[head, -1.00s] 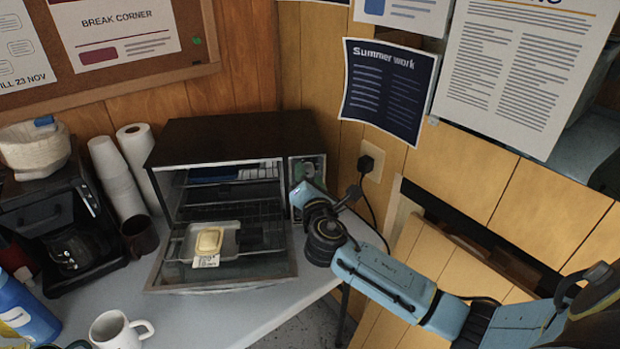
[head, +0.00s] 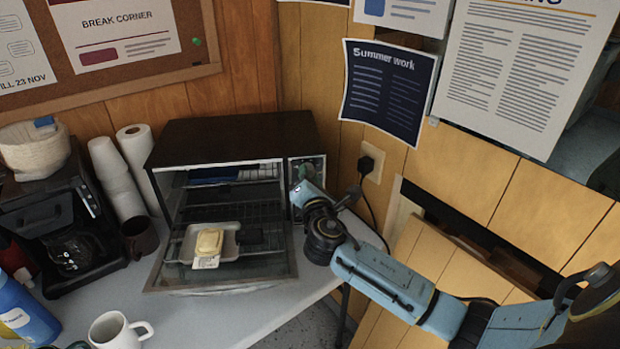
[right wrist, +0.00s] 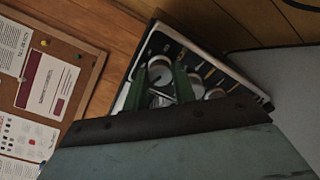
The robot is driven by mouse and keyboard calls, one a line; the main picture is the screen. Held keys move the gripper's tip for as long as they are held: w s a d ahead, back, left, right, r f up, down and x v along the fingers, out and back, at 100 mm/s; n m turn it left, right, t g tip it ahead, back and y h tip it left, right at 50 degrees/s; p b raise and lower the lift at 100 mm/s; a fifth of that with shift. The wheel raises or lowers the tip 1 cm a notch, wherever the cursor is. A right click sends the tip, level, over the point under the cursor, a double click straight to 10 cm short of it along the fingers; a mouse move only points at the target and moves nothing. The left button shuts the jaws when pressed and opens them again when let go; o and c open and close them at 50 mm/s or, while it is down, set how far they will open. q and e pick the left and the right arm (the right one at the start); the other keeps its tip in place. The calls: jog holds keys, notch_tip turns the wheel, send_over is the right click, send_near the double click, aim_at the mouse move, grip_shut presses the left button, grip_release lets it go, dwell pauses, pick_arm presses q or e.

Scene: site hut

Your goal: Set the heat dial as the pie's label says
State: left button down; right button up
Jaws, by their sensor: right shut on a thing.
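The toaster oven (head: 240,135) stands on the counter with its door folded down. The pie (head: 209,241), pale yellow in a wrapper, sits on the tray (head: 175,248) at the oven's opening. A white label (head: 206,262) hangs at its front; its print is too small to read. My right gripper (head: 300,194) is at the control panel (head: 318,166), right of the opening. In the right wrist view its fingers (right wrist: 160,80) are shut around a round silver dial (right wrist: 160,67) nearest the panel's top end. The dial markings are unreadable. My left gripper is not in view.
Other silver knobs (right wrist: 215,93) sit beside the held one. A coffee maker (head: 60,225), stacked cups (head: 112,170), a paper roll (head: 137,150), a dark mug (head: 139,236) and a white mug (head: 117,331) stand left of the oven.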

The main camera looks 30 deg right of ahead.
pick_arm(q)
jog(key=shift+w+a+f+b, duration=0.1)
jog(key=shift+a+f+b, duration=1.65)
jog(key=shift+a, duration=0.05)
pick_arm(e)
jog(key=shift+f+m, duration=0.1)
jog(key=shift+m, duration=9.7)
jog(key=o, duration=1)
